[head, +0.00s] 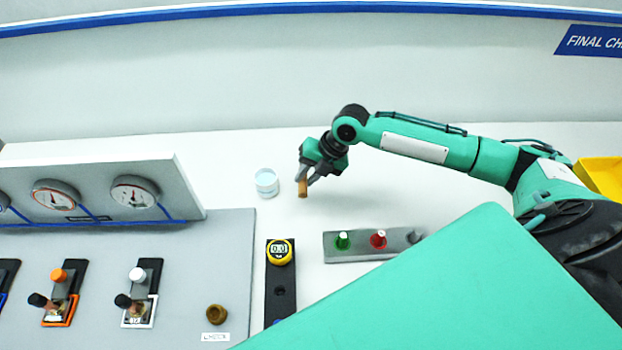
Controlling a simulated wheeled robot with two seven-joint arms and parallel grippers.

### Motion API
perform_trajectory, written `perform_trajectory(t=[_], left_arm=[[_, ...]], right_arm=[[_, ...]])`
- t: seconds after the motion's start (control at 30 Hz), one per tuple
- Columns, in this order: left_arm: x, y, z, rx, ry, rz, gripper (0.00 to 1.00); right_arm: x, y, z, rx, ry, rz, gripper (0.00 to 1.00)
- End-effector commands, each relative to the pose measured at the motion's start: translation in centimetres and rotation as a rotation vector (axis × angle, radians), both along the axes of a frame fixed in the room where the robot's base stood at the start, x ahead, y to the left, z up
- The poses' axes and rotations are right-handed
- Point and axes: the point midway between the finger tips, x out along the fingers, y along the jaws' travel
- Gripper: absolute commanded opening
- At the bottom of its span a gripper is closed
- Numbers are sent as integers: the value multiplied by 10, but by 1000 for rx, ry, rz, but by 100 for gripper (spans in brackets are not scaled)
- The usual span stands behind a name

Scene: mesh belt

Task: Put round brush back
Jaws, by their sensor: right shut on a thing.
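My right gripper (308,177) reaches in from the right and is shut on a small brown cylinder, which looks like the round brush (303,188). It holds the brush roughly upright over the white table, just right of a small clear jar (266,182) with a pale blue top. Whether the brush touches the table cannot be told. A brown round piece with a dark centre (216,313) sits on the grey panel at the lower left, above a small white label (215,337). My left gripper is not in view.
A grey strip (350,248) with green and red knobs lies right of a black holder (281,305) with a yellow-ringed gauge. The grey panel (180,235) carries several valves, with dial gauges behind. A yellow bin (600,178) is at the far right. The table behind the jar is clear.

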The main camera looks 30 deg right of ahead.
Motion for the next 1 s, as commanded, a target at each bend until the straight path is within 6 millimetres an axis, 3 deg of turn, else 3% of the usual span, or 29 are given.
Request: perform_trajectory(t=[0.03,0.17,1.0], left_arm=[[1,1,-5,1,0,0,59],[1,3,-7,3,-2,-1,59],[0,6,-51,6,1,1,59]], right_arm=[[-1,-5,-10,-11,-20,15,0],[-1,-10,-17,-22,-48,37,0],[-1,-9,-77,-21,-50,38,0]])
